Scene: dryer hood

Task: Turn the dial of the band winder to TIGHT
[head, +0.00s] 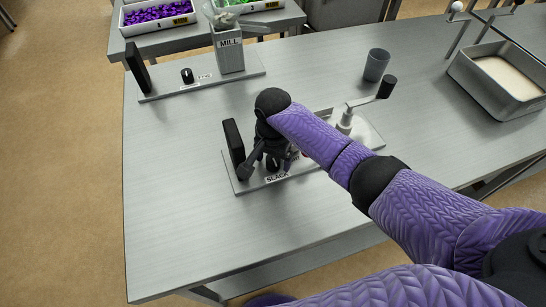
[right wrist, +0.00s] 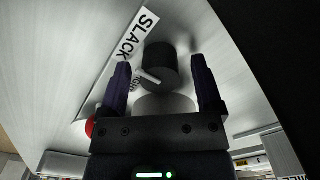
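The band winder (head: 240,183) is a grey base plate on the table, with a black upright panel at its left end and a crank at its right. Its dial (right wrist: 160,66) is a short black cylinder with a white pointer bar at its lower left. A SLACK label (right wrist: 133,36) lies beside it; a second label, partly hidden by a finger, seems to read TIGHT. In the head view the dial (head: 273,164) is partly covered by my right gripper (head: 264,164). That gripper is open, with one finger on each side of the dial; contact cannot be told. My left gripper is out of view.
The crank's black knob (head: 386,87) rises near a grey cup (head: 376,65). A red part (right wrist: 90,127) shows near the gripper. The mill (head: 229,50) stands behind, and a metal tray (head: 497,80) at right. The table's front left is clear.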

